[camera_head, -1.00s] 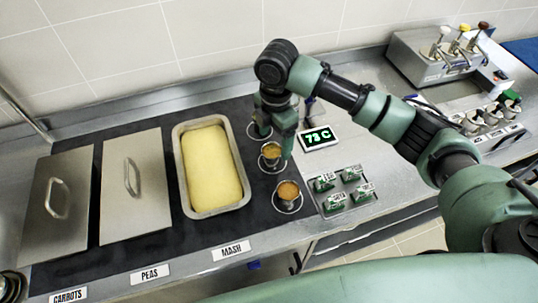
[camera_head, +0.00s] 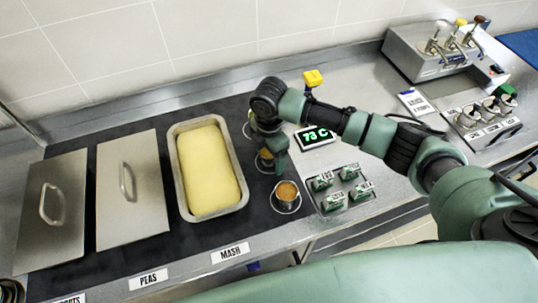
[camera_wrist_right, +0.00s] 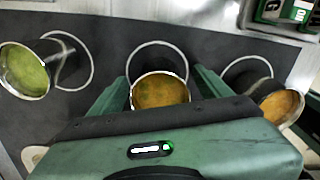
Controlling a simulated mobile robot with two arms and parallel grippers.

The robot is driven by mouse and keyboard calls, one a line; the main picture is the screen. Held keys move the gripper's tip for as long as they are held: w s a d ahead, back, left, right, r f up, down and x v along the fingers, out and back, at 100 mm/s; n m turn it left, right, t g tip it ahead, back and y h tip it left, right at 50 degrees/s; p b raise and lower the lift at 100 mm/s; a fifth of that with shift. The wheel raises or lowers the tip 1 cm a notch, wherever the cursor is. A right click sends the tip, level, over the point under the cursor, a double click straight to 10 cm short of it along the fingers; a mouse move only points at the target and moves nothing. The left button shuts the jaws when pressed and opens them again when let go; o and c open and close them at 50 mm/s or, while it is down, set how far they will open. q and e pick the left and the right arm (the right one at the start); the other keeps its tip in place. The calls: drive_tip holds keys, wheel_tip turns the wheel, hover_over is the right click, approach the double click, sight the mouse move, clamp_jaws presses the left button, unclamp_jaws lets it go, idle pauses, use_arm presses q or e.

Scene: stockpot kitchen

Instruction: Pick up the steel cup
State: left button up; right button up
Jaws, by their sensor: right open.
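Three steel cups stand in a row on the dark mat (camera_head: 235,228), beside ring-shaped marks or holders. The near cup (camera_head: 288,193) has orange-brown contents and also shows at right in the right wrist view (camera_wrist_right: 280,106). The middle cup (camera_head: 264,161) is partly hidden by my right gripper (camera_head: 274,160). In the right wrist view the middle cup (camera_wrist_right: 160,92), with brownish contents, lies between the two open fingers (camera_wrist_right: 162,80); contact is not clear. A cup with green contents (camera_wrist_right: 24,72) is at left there; my arm hides it in the head view. My left gripper is not in view.
A pan of yellow mash (camera_head: 208,168) stands left of the cups, then two lidded pans (camera_head: 128,190). Right are a temperature display (camera_head: 314,136), small green-labelled blocks (camera_head: 335,200) and a pump dispenser (camera_head: 432,50). A yellow-topped item (camera_head: 313,78) stands behind my arm.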

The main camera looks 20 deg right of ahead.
drive_tip(key=c, duration=1.5)
drive_tip(key=shift+c, duration=0.8)
drive_tip(key=shift+r, duration=0.2)
